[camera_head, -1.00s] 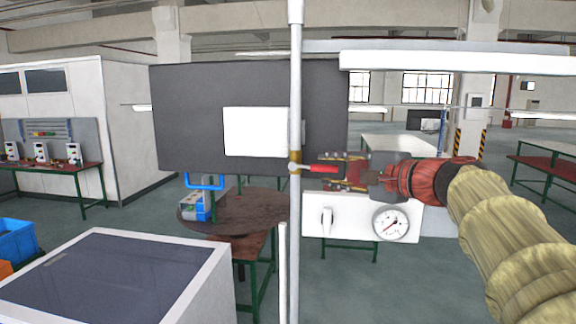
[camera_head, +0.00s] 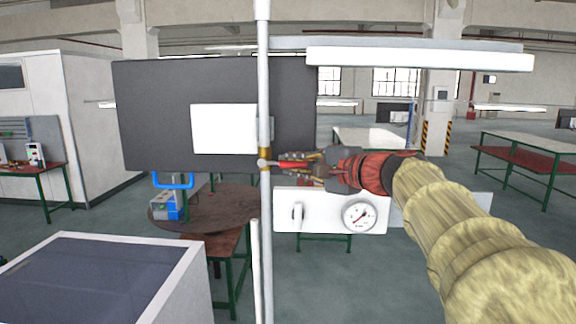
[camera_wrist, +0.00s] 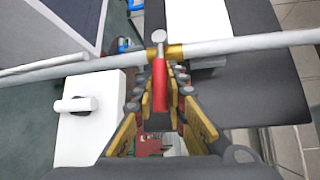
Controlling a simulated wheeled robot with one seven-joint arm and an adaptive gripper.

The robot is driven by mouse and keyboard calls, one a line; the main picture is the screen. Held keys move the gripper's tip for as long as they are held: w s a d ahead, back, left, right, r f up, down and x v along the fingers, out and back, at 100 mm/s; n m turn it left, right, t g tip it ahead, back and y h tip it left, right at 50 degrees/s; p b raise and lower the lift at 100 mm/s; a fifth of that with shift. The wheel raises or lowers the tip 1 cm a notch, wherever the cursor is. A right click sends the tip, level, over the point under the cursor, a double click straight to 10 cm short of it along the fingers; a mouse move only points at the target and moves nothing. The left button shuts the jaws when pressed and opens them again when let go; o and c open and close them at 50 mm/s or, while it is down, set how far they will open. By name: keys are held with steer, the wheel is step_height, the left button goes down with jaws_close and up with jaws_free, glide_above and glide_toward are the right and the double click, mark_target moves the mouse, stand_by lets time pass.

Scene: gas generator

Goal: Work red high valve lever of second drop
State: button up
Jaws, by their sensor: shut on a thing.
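The red valve lever (camera_head: 285,164) points right, roughly level, from a brass valve (camera_head: 264,155) on a thin vertical grey pipe (camera_head: 264,85). My gripper (camera_head: 292,163) reaches in from the right, its fingers covering much of the lever. In the wrist view the red lever (camera_wrist: 160,88) lies between the two yellow-and-black fingers of my gripper (camera_wrist: 161,80), which are shut on it. The brass valve (camera_wrist: 172,52) and its round pale end show just beyond the fingertips.
A dark board (camera_head: 150,115) stands behind the pipe. A white-framed cabinet (camera_head: 100,275) is at lower left.

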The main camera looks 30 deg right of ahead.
steer(key=shift+f, duration=0.1)
jaws_close()
steer(key=shift+d, duration=0.1)
stand_by(0.3)
